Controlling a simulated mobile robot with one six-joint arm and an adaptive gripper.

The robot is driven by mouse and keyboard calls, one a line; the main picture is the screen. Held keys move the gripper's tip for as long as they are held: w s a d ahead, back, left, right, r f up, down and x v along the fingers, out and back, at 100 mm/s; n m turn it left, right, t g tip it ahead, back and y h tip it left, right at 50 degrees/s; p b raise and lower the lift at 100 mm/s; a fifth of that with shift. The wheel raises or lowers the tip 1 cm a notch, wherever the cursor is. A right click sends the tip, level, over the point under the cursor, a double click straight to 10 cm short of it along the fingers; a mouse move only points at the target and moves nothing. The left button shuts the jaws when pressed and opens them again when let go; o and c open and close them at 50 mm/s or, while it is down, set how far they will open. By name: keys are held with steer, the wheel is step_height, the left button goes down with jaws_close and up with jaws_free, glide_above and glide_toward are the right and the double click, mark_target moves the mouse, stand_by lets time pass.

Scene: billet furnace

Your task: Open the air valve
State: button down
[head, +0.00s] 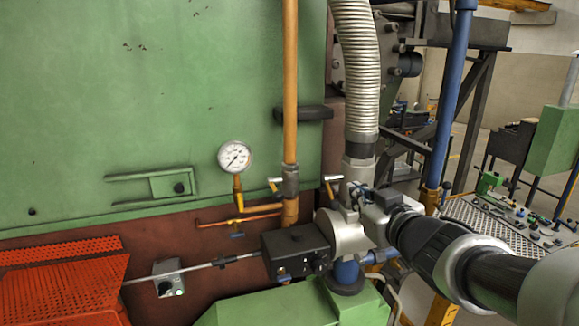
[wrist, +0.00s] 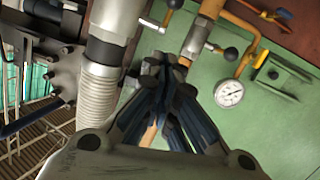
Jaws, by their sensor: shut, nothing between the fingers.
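The task's air valve is not labelled; two small lever handles show. One lever (head: 333,179) stands out from the silver air pipe (head: 358,170) below the ribbed hose. Its black ball knob shows at the top of the wrist view (wrist: 174,4). The other lever (head: 274,182) sits at the grey fitting on the orange pipe (head: 290,100); its ball knob also shows in the wrist view (wrist: 231,54). My gripper (head: 362,194) is in front of the silver pipe, right of its lever. In the wrist view, its dark fingers (wrist: 165,75) are together and empty, partly covering the orange pipe.
A round pressure gauge (head: 235,157) hangs left of the orange pipe. A black box (head: 296,250) with a metal rod is below the levers. The ribbed hose (head: 357,70) rises beside a blue post (head: 450,100). A red perforated guard (head: 65,280) is at lower left.

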glide_above(330, 193)
steer(key=s, duration=0.5)
steer(key=f, duration=0.1)
steer(key=shift+y, duration=0.3)
steer(key=shift+w+d+f+b, duration=0.1)
steer(key=shift+f+b, duration=0.15)
steer(key=shift+f, duration=0.45)
steer(key=shift+w+d+f+b, duration=0.15)
steer(key=shift+f+b, duration=0.1)
steer(key=shift+f, duration=0.4)
steer(key=shift+w+d+f+b, duration=0.1)
steer(key=shift+f+b, duration=0.15)
steer(key=shift+f, duration=0.45)
steer(key=shift+f+b, duration=0.15)
steer(key=shift+b, duration=0.3)
steer(key=shift+f+t+b, duration=0.1)
steer(key=shift+t+b, duration=0.2)
steer(key=shift+b, duration=0.5)
steer(key=t+b, duration=0.1)
steer(key=b, duration=0.3)
steer(key=shift+f, duration=0.4)
